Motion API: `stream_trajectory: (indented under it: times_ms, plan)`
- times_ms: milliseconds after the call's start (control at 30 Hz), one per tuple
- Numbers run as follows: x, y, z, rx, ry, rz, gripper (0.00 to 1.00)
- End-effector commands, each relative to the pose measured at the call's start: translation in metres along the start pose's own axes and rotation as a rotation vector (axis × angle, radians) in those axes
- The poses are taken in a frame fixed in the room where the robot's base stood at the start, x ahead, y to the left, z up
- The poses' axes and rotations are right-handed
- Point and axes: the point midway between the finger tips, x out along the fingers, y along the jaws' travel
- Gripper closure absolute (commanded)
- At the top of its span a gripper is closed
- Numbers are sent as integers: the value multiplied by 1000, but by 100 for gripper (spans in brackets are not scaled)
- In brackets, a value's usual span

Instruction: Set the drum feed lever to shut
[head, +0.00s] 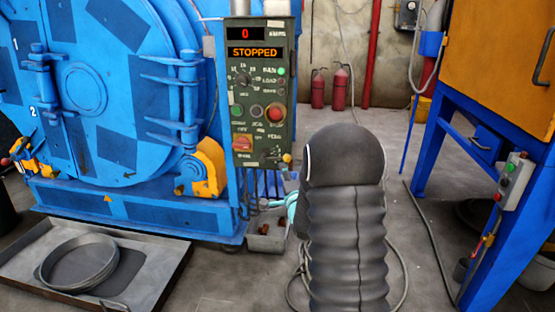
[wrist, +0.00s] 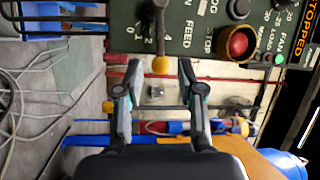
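The feed lever has a dark arm and a yellow knob (wrist: 161,65). It sits at the bottom of the green control panel (head: 262,90), beside the FEED lettering and a small number scale. In the head view its yellow knob (head: 287,158) sticks out at the panel's lower right edge. I cannot read the exact setting. My gripper (wrist: 156,68) is open in the wrist view, one finger on each side of the knob, with visible gaps. I cannot tell the depth between fingertips and knob. In the head view my arm hides most of the gripper.
The panel display reads 0 and STOPPED. A red button (wrist: 238,43) and other knobs sit close to the lever. The blue drum machine (head: 85,90) is left of the panel. A blue frame with an orange cabinet (head: 505,60) stands right. A tray (head: 150,262) lies front left.

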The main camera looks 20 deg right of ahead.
Motion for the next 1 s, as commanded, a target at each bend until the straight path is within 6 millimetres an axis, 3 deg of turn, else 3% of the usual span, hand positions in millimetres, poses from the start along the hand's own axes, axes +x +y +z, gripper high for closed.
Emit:
stream_trajectory:
  times_ms: [300, 500, 933, 1000]
  plan:
    - [59, 0, 1, -1, -1, 0, 62]
    - [82, 0, 0, -1, 0, 0, 62]
    - [91, 0, 0, -1, 0, 1, 62]
    - [91, 0, 0, -1, 0, 1, 77]
